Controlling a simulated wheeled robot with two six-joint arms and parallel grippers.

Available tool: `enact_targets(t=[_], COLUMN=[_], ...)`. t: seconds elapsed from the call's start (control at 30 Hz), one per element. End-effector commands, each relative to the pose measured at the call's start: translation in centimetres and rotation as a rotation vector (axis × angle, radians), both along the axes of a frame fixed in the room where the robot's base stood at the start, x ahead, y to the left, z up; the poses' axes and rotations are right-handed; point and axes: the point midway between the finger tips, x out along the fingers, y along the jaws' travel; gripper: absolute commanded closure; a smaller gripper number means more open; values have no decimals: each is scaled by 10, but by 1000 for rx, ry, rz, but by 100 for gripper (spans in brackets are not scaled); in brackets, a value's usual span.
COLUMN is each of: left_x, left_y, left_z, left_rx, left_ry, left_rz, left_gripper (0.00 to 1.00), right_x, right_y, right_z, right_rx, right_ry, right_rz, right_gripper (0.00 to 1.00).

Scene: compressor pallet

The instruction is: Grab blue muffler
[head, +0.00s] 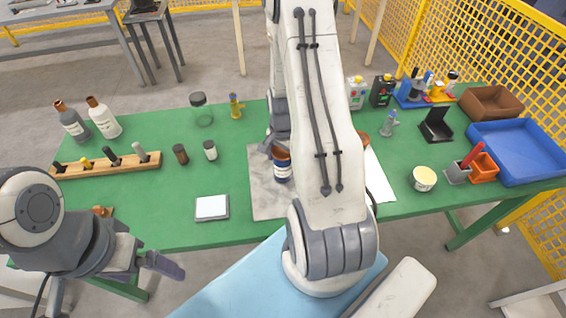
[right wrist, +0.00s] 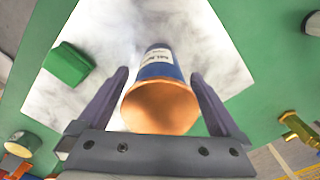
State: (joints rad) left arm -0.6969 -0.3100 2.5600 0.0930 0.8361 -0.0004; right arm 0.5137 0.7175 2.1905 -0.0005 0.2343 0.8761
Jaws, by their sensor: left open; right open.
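The blue muffler (head: 283,170) stands on a grey marbled sheet (head: 262,203) at the middle of the green table, partly hidden by my right arm in the head view. It has a blue body, a pale label and a copper-brown end. In the right wrist view the muffler (right wrist: 160,100) lies between the two dark fingers of my right gripper (right wrist: 160,88), with its copper end towards the camera. These fingers are open, with a gap on each side. My left gripper (head: 152,262) is open and empty off the table's front left edge.
A green block (right wrist: 67,63) lies near the muffler on the sheet. A white-topped box (head: 212,207) and small bottles (head: 210,150) stand to the left.

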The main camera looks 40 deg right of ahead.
Motion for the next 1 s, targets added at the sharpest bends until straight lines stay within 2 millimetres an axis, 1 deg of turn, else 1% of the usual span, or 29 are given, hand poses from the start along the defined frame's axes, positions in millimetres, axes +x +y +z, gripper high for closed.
enact_targets(t=[0.07, 0.1, 0.17, 0.2, 0.27, 0.3, 0.33, 0.37, 0.63, 0.77, 0.87, 0.97, 1.0], left_x=[0, 0, 0, 0, 0, 0, 0, 0, 0, 0, 0, 0, 0], left_y=[0, 0, 0, 0, 0, 0, 0, 0, 0, 0, 0, 0, 0], left_z=[0, 0, 0, 0, 0, 0, 0, 0, 0, -2, -4, -7, -9], left_rx=[0, 0, 0, 0, 0, 0, 0, 0, 0, 0, 0, 0, 0], left_ry=[0, 0, 0, 0, 0, 0, 0, 0, 0, 0, 0, 0, 0], left_rz=[0, 0, 0, 0, 0, 0, 0, 0, 0, 0, 0, 0, 0], left_gripper=[0, 0, 0, 0, 0, 0, 0, 0, 0, 0, 0, 0, 0], right_x=[0, 0, 0, 0, 0, 0, 0, 0, 0, 1, 2, 2, 2], right_y=[0, 0, -1, -1, -1, -1, -1, -1, -1, -1, -1, -2, -2], right_z=[0, 0, 0, 0, 0, 0, 0, 1, 2, 7, 16, 31, 39], right_rx=[-1, -1, -1, -1, -1, -1, -1, -1, -2, -2, -3, -5, -5], right_ry=[-1, -1, -1, -1, -1, -1, -1, -1, -2, -4, -6, -8, -9], right_rz=[0, -1, -1, -1, -1, -1, -1, -1, -1, -1, -1, -1, 0], right_gripper=[0, 4, 27, 42, 65, 80, 92, 100, 100, 100, 100, 100, 100])
